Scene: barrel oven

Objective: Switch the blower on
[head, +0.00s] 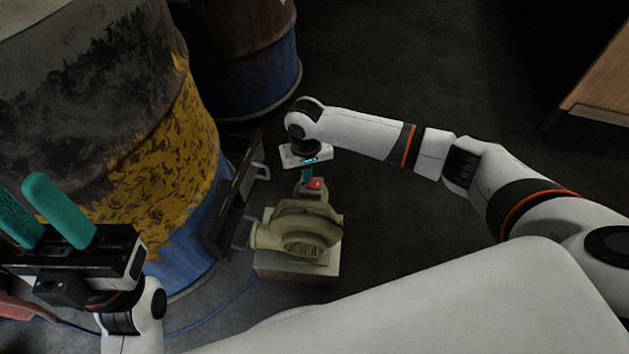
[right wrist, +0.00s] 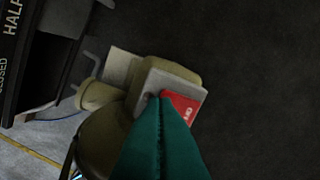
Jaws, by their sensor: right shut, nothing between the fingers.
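The blower (head: 303,229) is an olive-green snail-shaped housing on a pale block on the floor. It also shows in the right wrist view (right wrist: 103,135). A red switch (head: 315,184) sits on a grey box on top of it; in the right wrist view the red switch (right wrist: 186,107) carries white lettering. My right gripper (head: 306,182) is shut and empty, its teal fingers pointing down at the switch. In the right wrist view the fingertips (right wrist: 160,100) overlap the switch's left edge; I cannot tell whether they touch. My left gripper (head: 20,192) is open and empty.
A large yellow, blue and rusty barrel (head: 165,150) stands left of the blower, with a dark metal box and handles (head: 240,185) between them. A second barrel (head: 250,65) stands behind. A wooden cabinet (head: 605,85) is far right. The floor right of the blower is clear.

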